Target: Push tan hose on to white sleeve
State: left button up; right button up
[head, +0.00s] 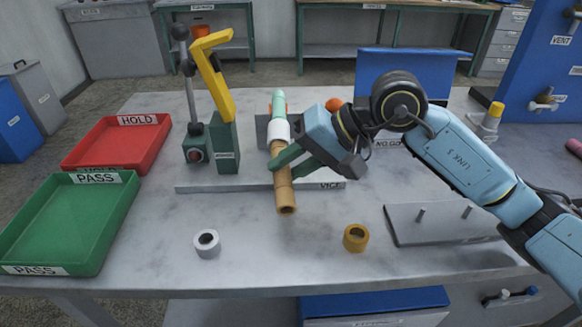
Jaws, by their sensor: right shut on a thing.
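The tan hose (284,190) is a short tube with its open end toward me, tilted slightly. My right gripper (281,163) comes in from the right and is shut around the upper part of the tan hose with its green fingers. The white sleeve (278,130) sits just beyond the far end of the hose, roughly in line with it. A pale green tube (278,102) continues beyond the sleeve. The gripper partly covers the far end of the hose, so I cannot tell whether hose and sleeve overlap. My left gripper is not in view.
A green PASS tray (122,205) and red HOLD tray (75,160) stand at left. A white ring (207,243) and an ochre ring (356,237) lie on the front table. A grey plate with pegs (440,233) lies right.

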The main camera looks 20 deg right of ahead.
jog(key=shift+w, duration=0.15)
jog(key=o, duration=1.1)
jog(key=shift+c, duration=0.2)
jog(key=shift+d, duration=0.1)
jog(key=v, duration=0.8)
